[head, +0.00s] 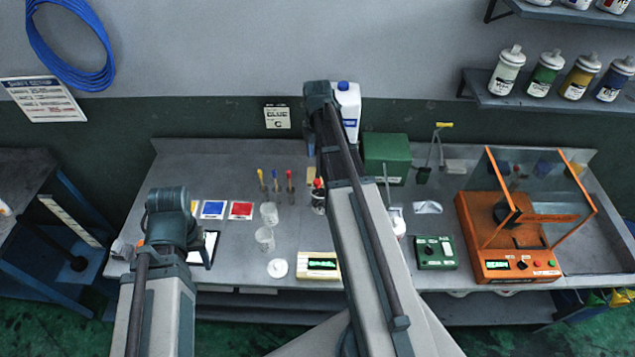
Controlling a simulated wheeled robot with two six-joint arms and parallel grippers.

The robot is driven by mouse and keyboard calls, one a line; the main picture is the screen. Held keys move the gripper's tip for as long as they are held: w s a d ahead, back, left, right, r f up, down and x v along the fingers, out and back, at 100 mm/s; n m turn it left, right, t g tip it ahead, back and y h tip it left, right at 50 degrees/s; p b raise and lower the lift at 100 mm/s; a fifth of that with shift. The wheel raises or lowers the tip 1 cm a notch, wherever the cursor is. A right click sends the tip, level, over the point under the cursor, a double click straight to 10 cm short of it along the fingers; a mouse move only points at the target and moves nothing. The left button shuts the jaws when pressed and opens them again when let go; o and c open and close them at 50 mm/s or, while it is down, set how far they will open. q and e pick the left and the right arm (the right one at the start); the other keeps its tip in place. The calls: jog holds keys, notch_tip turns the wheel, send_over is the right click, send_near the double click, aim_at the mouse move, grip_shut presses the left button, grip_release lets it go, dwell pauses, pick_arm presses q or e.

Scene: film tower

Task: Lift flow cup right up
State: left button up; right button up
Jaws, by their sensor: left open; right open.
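Two small clear cups stand on the grey bench left of my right arm: a rear cup (269,213) and a front cup (265,239). I cannot tell whether either is the flow cup. A tool with a yellow handle (444,125) stands upright at the back right of the bench; its lower end is small and unclear. My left arm reaches up at the lower left, and my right arm crosses the middle of the bench towards the wall. The fingers of both grippers are hidden behind my arm links, and I see nothing held.
The bench (220,165) carries a white round lid (277,268), a lit display box (318,264), a green box (386,158), a green device (436,252) and an orange machine with clear panels (505,240). A white bottle (347,105) stands behind my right arm. The back left is clear.

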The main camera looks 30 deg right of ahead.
aim_at(317, 181)
notch_tip(317, 181, down, 11)
jog(key=b, duration=0.9)
jog(key=shift+r+b, duration=0.1)
jog(key=shift+b, duration=0.25)
jog(key=shift+r, duration=0.1)
grip_shut()
dwell(0.5)
